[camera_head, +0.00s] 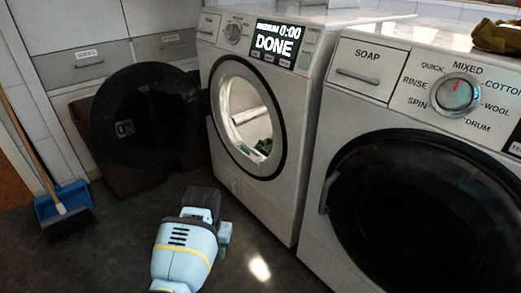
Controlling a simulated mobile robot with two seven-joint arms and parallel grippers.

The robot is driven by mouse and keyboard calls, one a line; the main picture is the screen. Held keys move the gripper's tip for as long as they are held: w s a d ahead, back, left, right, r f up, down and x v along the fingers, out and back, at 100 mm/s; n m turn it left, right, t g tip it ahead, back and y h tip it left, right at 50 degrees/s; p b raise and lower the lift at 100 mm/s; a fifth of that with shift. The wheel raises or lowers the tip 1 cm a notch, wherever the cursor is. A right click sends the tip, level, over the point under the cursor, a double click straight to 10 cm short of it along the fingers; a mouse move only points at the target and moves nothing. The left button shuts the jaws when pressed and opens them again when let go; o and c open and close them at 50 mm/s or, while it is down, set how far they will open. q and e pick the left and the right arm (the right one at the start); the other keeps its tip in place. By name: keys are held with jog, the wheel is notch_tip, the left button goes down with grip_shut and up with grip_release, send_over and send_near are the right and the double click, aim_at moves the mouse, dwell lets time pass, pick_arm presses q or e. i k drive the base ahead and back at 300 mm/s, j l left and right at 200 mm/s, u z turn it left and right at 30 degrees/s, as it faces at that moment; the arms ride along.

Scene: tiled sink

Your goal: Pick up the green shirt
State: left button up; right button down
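An olive-green crumpled cloth (497,36) lies on top of the right machine, cut off by the picture's right edge. Inside the open drum of the middle machine (268,185) there is a small heap of cloth (262,147), partly dark green and partly pale. The drum rim hides most of it, so I cannot tell which piece is the green shirt. One arm of mine, seemingly the left, reaches in from the bottom left of centre. Its dark end (203,197) is on the near side of the open drum, apart from it. Its fingers cannot be made out. My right gripper is not in view.
The middle machine's round door (145,115) stands swung open to the left, before a dark bin (102,150). The right machine's door (420,215) is shut. A blue dustpan (52,205) and broom stand at the left. The floor between is clear.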

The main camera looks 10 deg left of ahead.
aim_at(265, 148)
jog(key=i+j+z, duration=0.35)
jog(key=j, duration=0.3)
jog(key=i+j+z, duration=0.15)
jog(key=j, duration=0.2)
jog(key=i+j+z, duration=0.15)
jog(key=j, duration=0.25)
jog(key=i+j+z, duration=0.15)
jog(key=j, duration=0.2)
jog(key=i+j+z, duration=0.15)
jog(key=j, duration=0.15)
jog(key=i+j+z, duration=0.15)
jog(key=j, duration=0.15)
jog(key=i+j+z, duration=0.15)
jog(key=j, duration=0.15)
jog(key=i+j+z, duration=0.2)
jog(key=i+j, duration=0.2)
jog(key=j, duration=0.25)
